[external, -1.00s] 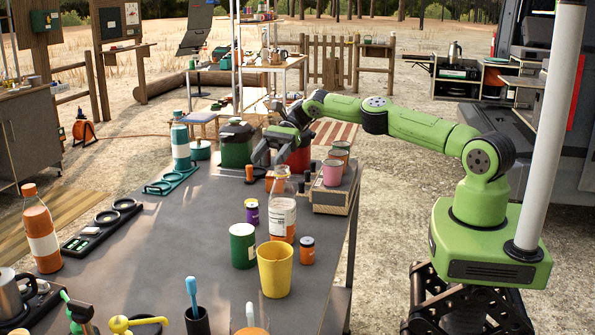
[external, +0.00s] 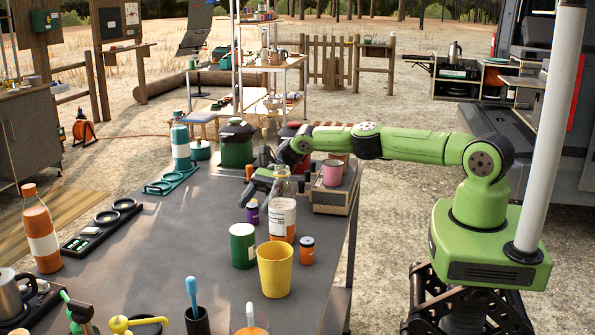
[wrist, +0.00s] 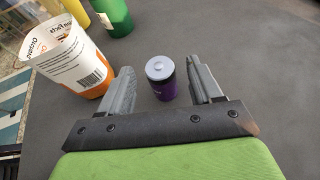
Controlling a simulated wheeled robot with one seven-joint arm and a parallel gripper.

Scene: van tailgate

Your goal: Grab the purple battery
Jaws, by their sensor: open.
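The purple battery (wrist: 162,80) stands upright on the grey table, with a pale grey top. In the wrist view it sits between the tips of my open gripper (wrist: 161,82), with a gap on both sides. My gripper (external: 256,190) is low over the table just behind the battery, partly hidden by the bottle. Nothing is held.
A green can (external: 243,246), a yellow cup (external: 275,270) and an orange jar (external: 307,250) stand nearer the camera. The table's left-middle is clear.

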